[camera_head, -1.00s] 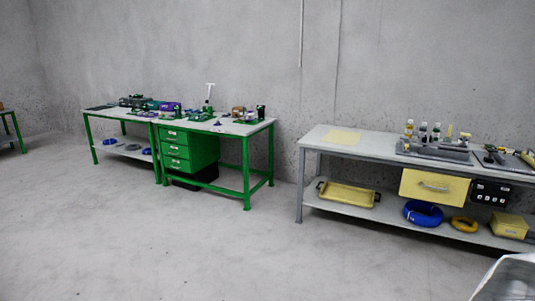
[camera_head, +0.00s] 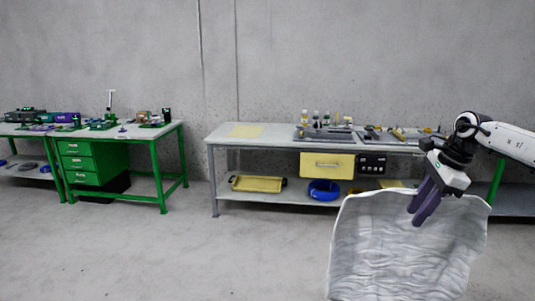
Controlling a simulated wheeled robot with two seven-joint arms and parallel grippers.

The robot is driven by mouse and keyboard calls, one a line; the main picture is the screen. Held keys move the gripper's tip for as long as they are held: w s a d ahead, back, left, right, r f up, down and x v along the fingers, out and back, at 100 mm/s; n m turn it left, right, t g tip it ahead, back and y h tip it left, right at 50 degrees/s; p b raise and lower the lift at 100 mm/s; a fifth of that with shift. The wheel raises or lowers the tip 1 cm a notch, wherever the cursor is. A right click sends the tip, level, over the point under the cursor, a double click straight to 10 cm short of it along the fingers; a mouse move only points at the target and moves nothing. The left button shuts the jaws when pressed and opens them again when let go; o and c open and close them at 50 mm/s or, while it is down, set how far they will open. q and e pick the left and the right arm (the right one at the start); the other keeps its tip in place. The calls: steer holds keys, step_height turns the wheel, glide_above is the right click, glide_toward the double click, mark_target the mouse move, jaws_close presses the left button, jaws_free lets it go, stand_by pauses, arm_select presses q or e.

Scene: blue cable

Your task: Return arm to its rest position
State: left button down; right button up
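My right gripper (camera_head: 419,212) comes in from the right edge on a white and black arm. Its two purple fingers point down and show close together, seen from an angle, so I cannot tell whether they are parted or what may be between them. It shows in front of a pale, wrinkled, sheet-like thing (camera_head: 385,255); I cannot tell if they touch. A coiled blue cable (camera_head: 323,190) lies on the lower shelf of the grey workbench (camera_head: 230,139). My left gripper is not in view.
The bench carries grey trays with bottles and tools on top, a yellow drawer (camera_head: 327,166), and a yellow tray (camera_head: 258,183) below. A green workbench (camera_head: 157,138) with drawers (camera_head: 78,163) stands at left. The concrete floor (camera_head: 190,260) is clear at front left.

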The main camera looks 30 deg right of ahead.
steer(key=w+a+f+m+t+y, duration=0.25)
steer(key=a+f+m, duration=0.35)
steer(key=a, duration=0.5)
steer(key=w+a+f+m+t+y, duration=0.2)
steer(key=w+a+f+m+y, duration=0.1)
steer(key=a+f, duration=0.65)
steer(key=w+a+f+m+t+y, duration=0.25)
steer(key=a+f+m, duration=0.35)
steer(key=a, duration=0.5)
steer(key=s+a+f+m+g+h, duration=0.1)
steer(key=s+a+f+m+h, duration=0.2)
steer(key=s+a+f+m, duration=0.5)
steer(key=s+a+f+m+h, duration=0.3)
steer(key=s+a+f+m, duration=0.4)
steer(key=m, duration=1.3)
steer(key=s+a, duration=0.2)
steer(key=a, duration=0.2)
steer(key=shift+s+f+m+g+h, duration=0.2)
steer(key=shift+f+m+g+h, duration=0.1)
steer(key=shift+f+g+h, duration=0.1)
